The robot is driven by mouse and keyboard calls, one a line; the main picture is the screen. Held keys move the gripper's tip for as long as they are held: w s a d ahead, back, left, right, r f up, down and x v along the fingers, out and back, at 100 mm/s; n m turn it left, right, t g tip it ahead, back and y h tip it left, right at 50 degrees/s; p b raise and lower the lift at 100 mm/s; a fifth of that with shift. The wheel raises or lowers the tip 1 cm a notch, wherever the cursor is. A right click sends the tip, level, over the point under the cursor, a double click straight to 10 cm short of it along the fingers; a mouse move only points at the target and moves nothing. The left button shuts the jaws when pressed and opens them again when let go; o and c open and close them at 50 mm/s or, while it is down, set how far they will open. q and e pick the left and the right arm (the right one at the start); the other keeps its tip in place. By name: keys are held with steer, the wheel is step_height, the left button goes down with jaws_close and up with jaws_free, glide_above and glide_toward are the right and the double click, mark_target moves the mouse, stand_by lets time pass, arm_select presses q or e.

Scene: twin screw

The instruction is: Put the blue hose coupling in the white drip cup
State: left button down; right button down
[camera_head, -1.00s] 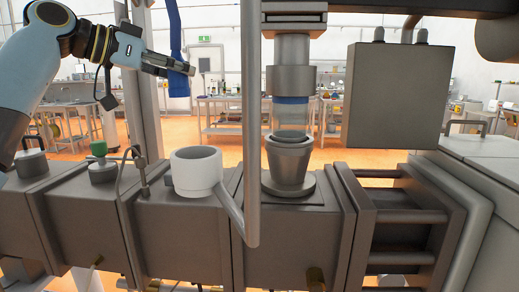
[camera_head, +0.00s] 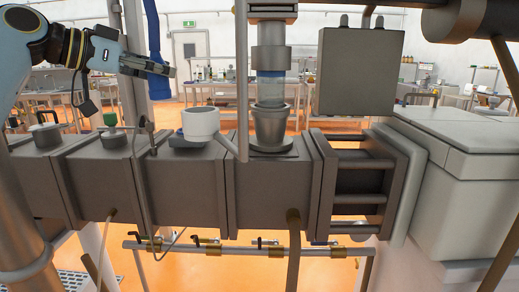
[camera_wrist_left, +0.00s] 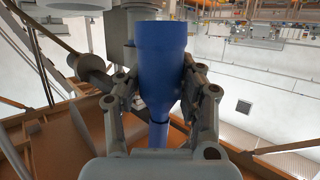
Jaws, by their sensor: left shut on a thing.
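The blue hose coupling (camera_head: 159,86) hangs at the lower end of a blue hose in the head view, left of the middle. My left gripper (camera_head: 166,70) is at the coupling. In the left wrist view its fingers (camera_wrist_left: 160,100) are closed around the blue coupling (camera_wrist_left: 162,55), which has a wide collar and a narrower end. The white drip cup (camera_head: 201,122) stands upright on top of the grey machine barrel, lower and a little right of the coupling. Its inside is mostly hidden. My right gripper does not show.
A vertical grey pipe (camera_head: 242,70) with a slanted branch stands just right of the cup. A feed column with a grey funnel (camera_head: 269,126) is beyond it.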

arm_select(q)
steer(key=s+a+f+n+y+b, duration=0.1)
steer(key=s+f+b, duration=0.35)
steer(key=f, duration=0.65)
steer(key=s+a+f+t+b, duration=0.1)
steer(key=s+a+f+b, duration=0.3)
steer(key=f, duration=0.6)
steer(key=s+d+f+n+y+b, duration=0.15)
steer(key=s+f, duration=0.35)
steer(key=f, duration=0.6)
steer(key=s+f+t+b, duration=0.1)
steer(key=s+f+b, duration=0.2)
steer(key=s+b, duration=0.3)
step_height(320, 180, up, 8)
steer(key=s+d+n+y, duration=0.1)
steer(key=s+d, duration=0.1)
steer(key=shift+d+f+t+p, duration=0.15)
steer(key=shift+f+t+p, duration=0.1)
steer(key=shift+t+p, duration=0.2)
